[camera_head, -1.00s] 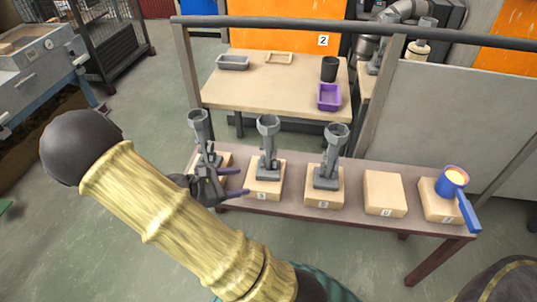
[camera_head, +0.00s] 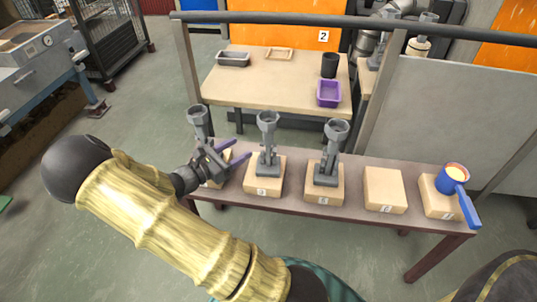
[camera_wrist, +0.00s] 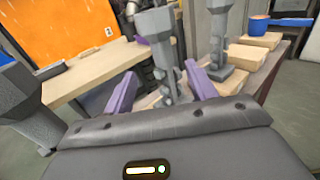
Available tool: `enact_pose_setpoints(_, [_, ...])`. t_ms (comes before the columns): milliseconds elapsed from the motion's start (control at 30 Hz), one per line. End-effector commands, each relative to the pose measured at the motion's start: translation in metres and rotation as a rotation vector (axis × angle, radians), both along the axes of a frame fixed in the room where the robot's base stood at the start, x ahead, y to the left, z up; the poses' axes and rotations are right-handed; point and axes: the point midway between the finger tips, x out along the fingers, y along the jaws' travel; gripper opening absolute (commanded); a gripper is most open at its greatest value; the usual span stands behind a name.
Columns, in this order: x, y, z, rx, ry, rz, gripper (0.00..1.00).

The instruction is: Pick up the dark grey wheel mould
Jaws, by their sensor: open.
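Three similar grey moulds with funnel-shaped cups stand upright on pale blocks along the bench: the left one (camera_head: 198,122), the middle one (camera_head: 267,140) and the right one (camera_head: 332,150). I cannot tell from shape which is the wheel mould. My gripper (camera_head: 237,156) has its purple fingers spread and empty, beside the left mould and pointing toward the middle one. Its wrist partly hides the left mould and its block. In the wrist view the middle mould (camera_wrist: 158,45) shows ahead between the open fingers (camera_wrist: 162,88), apart from them; the left mould (camera_wrist: 32,100) is close at the left.
The narrow bench (camera_head: 300,205) also holds an empty block (camera_head: 384,190) and a blue ladle (camera_head: 453,180) on the rightmost block. A rail (camera_head: 300,24) runs behind it. The table beyond (camera_head: 275,85) carries a grey tray (camera_head: 233,59), a purple tray (camera_head: 328,94) and a dark cup (camera_head: 329,66).

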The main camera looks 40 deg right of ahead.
Motion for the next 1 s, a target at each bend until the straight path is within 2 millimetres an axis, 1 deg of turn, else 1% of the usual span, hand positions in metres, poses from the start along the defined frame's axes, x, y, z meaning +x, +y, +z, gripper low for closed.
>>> enact_pose_setpoints(33, [-0.001,-0.010,-0.002,0.000,0.000,-0.005,0.57])
enact_pose_setpoints(200, [0.000,-0.040,-0.002,0.001,-0.001,-0.004,0.57])
enact_pose_setpoints(300, [0.000,-0.057,-0.002,0.001,-0.001,-0.005,0.57])
enact_pose_setpoints(400, [0.001,-0.069,-0.001,0.001,-0.001,-0.003,0.57])
enact_pose_setpoints(500, [0.001,-0.073,0.000,0.001,0.000,-0.001,0.57])
enact_pose_setpoints(833, [0.001,-0.075,0.000,0.001,-0.001,-0.002,0.57])
enact_pose_setpoints(933, [0.001,-0.085,-0.001,0.001,-0.001,-0.003,0.57])
enact_pose_setpoints(1000, [0.000,-0.096,-0.001,0.001,-0.002,-0.005,0.57])
